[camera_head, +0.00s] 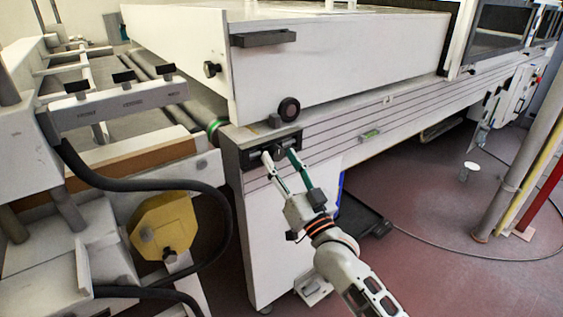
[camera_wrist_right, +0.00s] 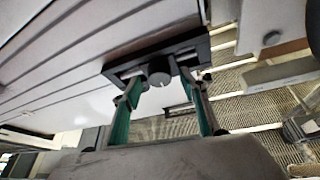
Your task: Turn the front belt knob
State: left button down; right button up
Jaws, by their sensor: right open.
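A small round dark knob (camera_wrist_right: 159,73) sits in the middle of a black recessed panel (camera_head: 258,156) on the near corner of the white machine. In the right wrist view the panel (camera_wrist_right: 197,47) is straight ahead. My right gripper (camera_head: 279,155) reaches up to this panel with its fingers apart. In the wrist view the gripper (camera_wrist_right: 161,80) has one fingertip on each side of the knob, and I cannot tell whether they touch it. In the head view the fingertips partly hide the knob. My left gripper is out of view.
A larger round black knob (camera_head: 288,109) is above the panel. A black hose (camera_head: 150,184) and yellow part (camera_head: 163,226) are at lower left. Red floor (camera_head: 420,215) is open at right.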

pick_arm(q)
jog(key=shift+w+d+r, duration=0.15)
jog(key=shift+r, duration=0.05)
pick_arm(e)
jog(key=shift+w, duration=0.1)
jog(key=c, duration=1.1)
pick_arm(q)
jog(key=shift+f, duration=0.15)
pick_arm(e)
jog(key=shift+n, duration=0.4)
jog(key=shift+n+y, duration=0.3)
jog(key=shift+n, duration=0.1)
jog(key=shift+w+n+g+y, duration=0.1)
jog(key=shift+n+g+y, duration=0.4)
jog(key=shift+n, duration=0.5)
jog(key=n+g+y, duration=0.1)
jog(key=n, duration=0.2)
jog(key=n+g+y, duration=0.1)
jog(key=n, duration=0.2)
jog(key=shift+d+y, duration=0.15)
jog(key=shift+y, duration=0.25)
jog(key=shift+n+g+y, duration=0.3)
jog(key=shift+n, duration=0.5)
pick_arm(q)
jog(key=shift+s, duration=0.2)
pick_arm(e)
jog(key=shift+n+g, duration=0.3)
jog(key=shift+n, duration=0.1)
